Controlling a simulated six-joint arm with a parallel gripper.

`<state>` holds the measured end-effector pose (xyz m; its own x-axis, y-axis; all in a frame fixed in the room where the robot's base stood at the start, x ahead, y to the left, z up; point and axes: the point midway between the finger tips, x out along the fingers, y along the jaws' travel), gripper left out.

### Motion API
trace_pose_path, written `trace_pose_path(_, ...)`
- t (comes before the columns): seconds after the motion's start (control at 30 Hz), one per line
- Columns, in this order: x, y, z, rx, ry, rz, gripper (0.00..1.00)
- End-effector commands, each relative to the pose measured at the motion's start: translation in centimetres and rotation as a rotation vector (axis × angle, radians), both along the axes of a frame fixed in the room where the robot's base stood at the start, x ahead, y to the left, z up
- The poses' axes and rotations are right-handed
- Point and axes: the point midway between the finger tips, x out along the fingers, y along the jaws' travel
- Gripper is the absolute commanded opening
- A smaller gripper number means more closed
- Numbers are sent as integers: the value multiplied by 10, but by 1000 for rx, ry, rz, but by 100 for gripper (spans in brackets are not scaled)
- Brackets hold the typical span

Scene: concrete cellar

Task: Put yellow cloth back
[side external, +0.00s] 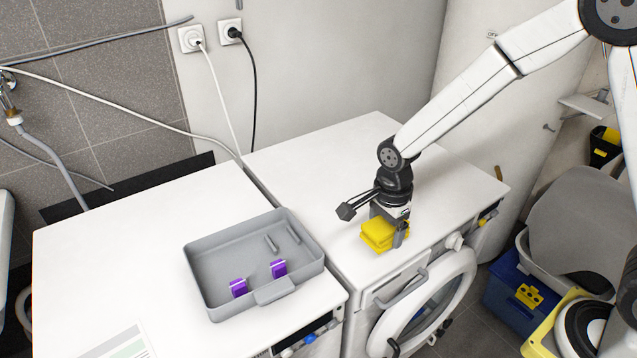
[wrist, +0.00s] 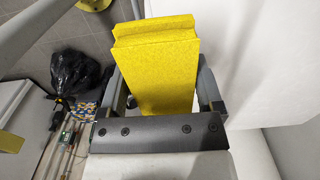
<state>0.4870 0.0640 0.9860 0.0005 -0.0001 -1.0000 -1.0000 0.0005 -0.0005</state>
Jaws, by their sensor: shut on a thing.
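The yellow cloth (side external: 378,233) is a folded, block-like piece at the front part of the right white machine top. It also fills the middle of the wrist view (wrist: 158,70). My gripper (side external: 388,236) points down over it and is shut on it, with one finger on each side in the wrist view (wrist: 165,100). I cannot tell whether the cloth touches the machine top or hangs just above it.
A grey tray (side external: 215,305) on the left machine top (side external: 100,230) holds two purple items (side external: 278,268). The right machine's (side external: 320,160) round door (side external: 440,300) stands open below its front edge. A blue box (side external: 510,300) is on the floor at right. Much of both tops is clear.

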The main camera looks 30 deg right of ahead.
Motion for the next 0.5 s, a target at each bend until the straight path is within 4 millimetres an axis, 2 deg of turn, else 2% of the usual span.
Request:
trace_pose_path(0.3,40,5,-21,0,2,0,29)
trace_pose_path(0.5,56,7,-41,0,2,0,29)
